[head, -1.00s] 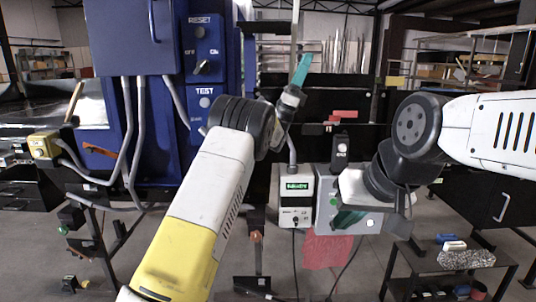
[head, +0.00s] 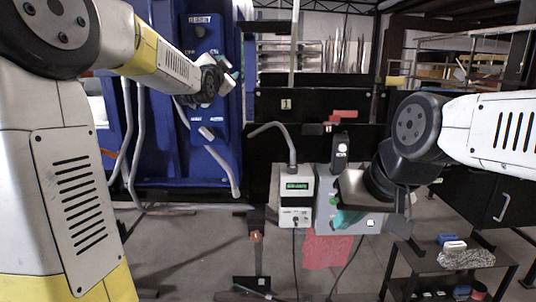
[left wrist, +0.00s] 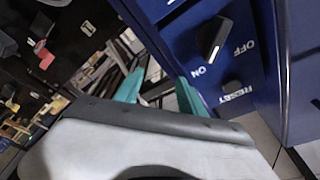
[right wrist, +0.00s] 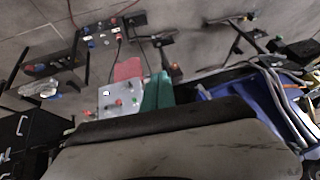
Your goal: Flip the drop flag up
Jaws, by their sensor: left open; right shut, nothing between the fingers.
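I cannot identify the drop flag for sure. A red piece (head: 343,114) lies at the black panel (head: 275,104), beyond the grey meter box, and my grippers are away from it. My left gripper (head: 229,70) is open in front of the blue cabinet (head: 214,25), beside its switches. In the left wrist view its teal fingers (left wrist: 160,86) are apart and empty, near the black OFF/ON knob (left wrist: 215,37). My right gripper (head: 345,218) is shut and empty, at the front of the grey button box (head: 325,212). Its teal fingers also show in the right wrist view (right wrist: 157,92).
A meter box (head: 295,205) with a green display stands left of the button box. A curved grey tube (head: 275,128) is above it. A low black table (head: 440,262) with small items stands at the lower right.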

